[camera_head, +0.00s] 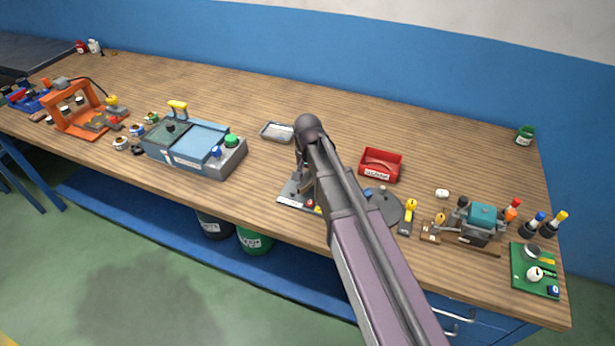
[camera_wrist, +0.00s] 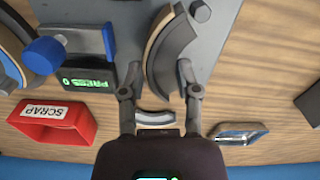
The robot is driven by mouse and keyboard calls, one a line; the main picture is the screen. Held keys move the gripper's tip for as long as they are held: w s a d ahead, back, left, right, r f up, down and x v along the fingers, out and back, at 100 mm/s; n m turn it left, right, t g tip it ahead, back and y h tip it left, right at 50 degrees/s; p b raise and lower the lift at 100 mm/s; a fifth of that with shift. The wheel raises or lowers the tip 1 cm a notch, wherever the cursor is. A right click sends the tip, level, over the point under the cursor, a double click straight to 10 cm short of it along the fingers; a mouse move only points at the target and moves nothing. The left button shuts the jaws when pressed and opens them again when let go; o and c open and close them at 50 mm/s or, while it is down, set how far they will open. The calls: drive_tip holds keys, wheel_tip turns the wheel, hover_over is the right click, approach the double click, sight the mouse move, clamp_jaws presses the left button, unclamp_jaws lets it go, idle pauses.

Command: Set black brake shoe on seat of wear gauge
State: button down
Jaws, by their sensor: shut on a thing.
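My gripper (camera_wrist: 156,78) is shut on the dark brake shoe (camera_wrist: 175,50), a curved piece with a tan lining along one edge. In the wrist view the shoe lies over the grey plate of the wear gauge (camera_wrist: 208,50). I cannot tell whether it touches the plate. The gauge display (camera_wrist: 88,78) reads PRESS 0 in green, and a blue knob (camera_wrist: 45,54) is beside it. In the head view the gauge (camera_head: 290,196) is mostly hidden under my arm and gripper (camera_head: 304,180).
A red scrap bin (camera_head: 381,164) stands right of my arm. A metal tray (camera_head: 277,132) lies at its left. A small grey curved piece (camera_wrist: 155,118) shows beyond the gauge. A blue-grey machine (camera_head: 190,150) stands farther left. The rear of the wooden bench is mostly clear.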

drive_tip(key=shift+f+b, duration=0.5)
drive_tip(key=shift+f, duration=0.2)
drive_tip(key=shift+f+b, duration=0.4)
idle(2.1)
drive_tip(key=shift+c, duration=1.3)
unclamp_jaws()
drive_tip(key=shift+o, duration=1.3)
drive_tip(key=shift+r, duration=0.15)
drive_tip(key=shift+r+p, duration=3.35)
drive_tip(key=shift+p, duration=0.15)
